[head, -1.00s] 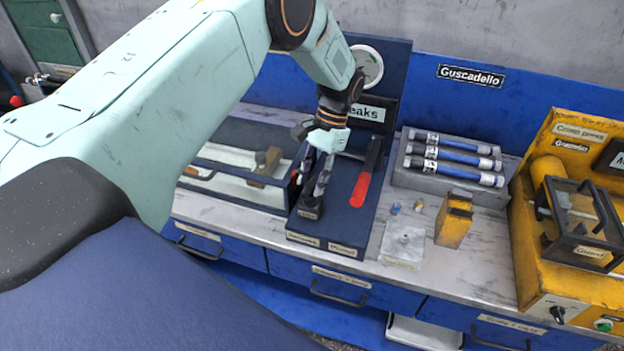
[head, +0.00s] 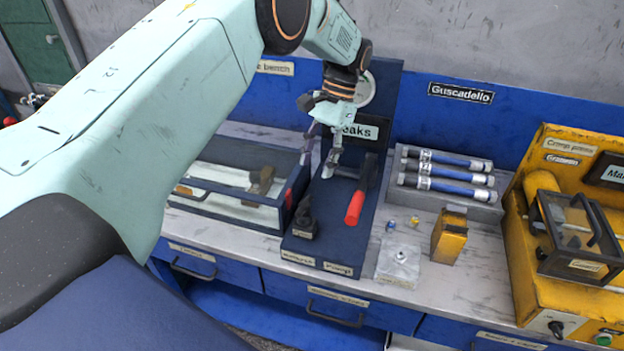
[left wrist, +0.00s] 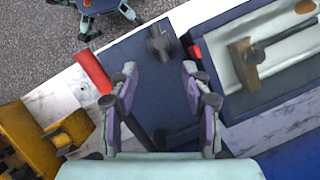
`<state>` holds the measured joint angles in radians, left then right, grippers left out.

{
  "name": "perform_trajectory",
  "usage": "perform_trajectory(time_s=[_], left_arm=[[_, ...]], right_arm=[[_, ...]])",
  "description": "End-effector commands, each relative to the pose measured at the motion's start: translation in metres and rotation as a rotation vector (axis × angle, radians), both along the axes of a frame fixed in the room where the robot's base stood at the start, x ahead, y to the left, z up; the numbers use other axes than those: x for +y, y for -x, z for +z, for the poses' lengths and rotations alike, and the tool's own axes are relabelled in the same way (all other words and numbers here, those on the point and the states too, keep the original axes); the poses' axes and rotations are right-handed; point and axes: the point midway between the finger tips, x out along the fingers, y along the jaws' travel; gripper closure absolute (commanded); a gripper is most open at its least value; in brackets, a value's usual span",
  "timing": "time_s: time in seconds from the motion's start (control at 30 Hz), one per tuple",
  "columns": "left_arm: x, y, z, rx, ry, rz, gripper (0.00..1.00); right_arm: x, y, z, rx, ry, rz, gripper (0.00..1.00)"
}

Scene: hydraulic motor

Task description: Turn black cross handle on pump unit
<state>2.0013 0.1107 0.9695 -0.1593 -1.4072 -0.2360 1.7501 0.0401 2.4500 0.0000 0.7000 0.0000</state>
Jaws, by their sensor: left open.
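The black cross handle (head: 304,217) stands on the dark blue base of the pump unit (head: 340,225), near its front left. It also shows in the left wrist view (left wrist: 160,43), just beyond and between the fingertips. My left gripper (head: 319,160) is open and empty, above and behind the handle and apart from it. In the left wrist view its two fingers (left wrist: 160,75) are spread wide. The pump's red-gripped lever (head: 356,206) is to the right of the handle; its red grip also shows in the left wrist view (left wrist: 93,70).
A dark-framed tray (head: 235,180) lies left of the pump unit. To the right are a rack of blue cylinders (head: 445,172), a small yellow block (head: 450,236) and a large yellow crimp press (head: 540,270). A grey block (head: 398,264) sits at the bench front.

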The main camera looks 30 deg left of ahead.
Motion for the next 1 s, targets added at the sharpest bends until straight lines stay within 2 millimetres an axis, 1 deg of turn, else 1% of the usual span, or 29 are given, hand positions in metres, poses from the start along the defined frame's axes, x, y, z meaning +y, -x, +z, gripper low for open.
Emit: perform_trajectory(time_s=[0.03, 0.1, 0.23, 1.0], left_arm=[[0.0, -0.003, 0.006, -0.002, -0.001, 0.0, 0.52], [-0.001, -0.005, 0.012, -0.001, 0.0, 0.0, 0.52], [-0.001, -0.008, 0.019, -0.001, 0.0, 0.0, 0.52], [-0.001, -0.006, 0.02, -0.001, 0.0, 0.0, 0.52]], right_arm=[[0.0, 0.0, 0.0, 0.0, 0.0, 0.0, 1.0], [0.0, 0.0, 0.0, 0.0, 0.0, 0.0, 1.0], [0.0, 0.0, 0.0, 0.0, 0.0, 0.0, 1.0], [0.0, 0.0, 0.0, 0.0, 0.0, 0.0, 1.0]])
